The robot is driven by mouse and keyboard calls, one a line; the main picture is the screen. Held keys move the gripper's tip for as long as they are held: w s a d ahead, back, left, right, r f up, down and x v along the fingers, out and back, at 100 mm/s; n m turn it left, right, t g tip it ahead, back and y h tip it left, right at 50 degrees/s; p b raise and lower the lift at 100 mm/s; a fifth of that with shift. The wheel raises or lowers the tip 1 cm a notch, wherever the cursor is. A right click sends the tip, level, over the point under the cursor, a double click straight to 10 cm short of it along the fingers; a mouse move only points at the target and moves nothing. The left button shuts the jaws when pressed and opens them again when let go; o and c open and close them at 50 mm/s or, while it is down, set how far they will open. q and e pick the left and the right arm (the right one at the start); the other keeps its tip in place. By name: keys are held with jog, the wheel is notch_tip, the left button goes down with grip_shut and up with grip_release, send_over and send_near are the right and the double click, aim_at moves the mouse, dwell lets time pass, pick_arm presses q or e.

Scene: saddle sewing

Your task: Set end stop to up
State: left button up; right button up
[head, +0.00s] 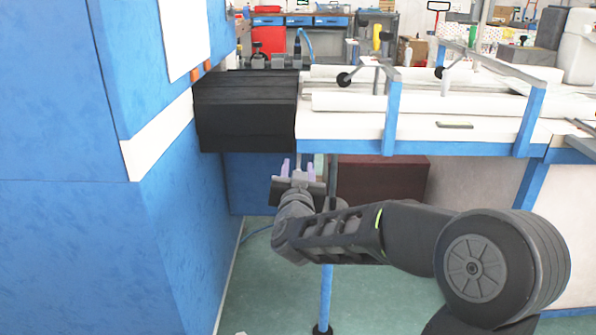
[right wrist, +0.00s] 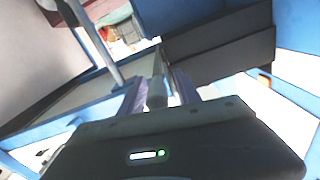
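My right gripper (head: 298,168) is below the front edge of the work table, near the black bellows cover. Its two purple fingers stand apart, and they also show in the right wrist view (right wrist: 157,88). A grey bar (right wrist: 157,93) shows between the fingers, with visible gaps on both sides. It may be the end stop, but I cannot tell for sure, nor whether it is up or down. My left gripper is not in view.
The black bellows cover (head: 245,115) and the white table top with blue brackets (head: 392,118) are just above my right gripper. A large blue cabinet (head: 80,200) fills the left. A dark red box (head: 382,180) is under the table. Green floor (head: 275,285) is open below.

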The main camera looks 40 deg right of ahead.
jog(key=shift+f, duration=0.1)
jog(key=p+v, duration=0.1)
jog(key=v, duration=0.7)
jog(key=shift+p, duration=0.35)
dwell(0.3)
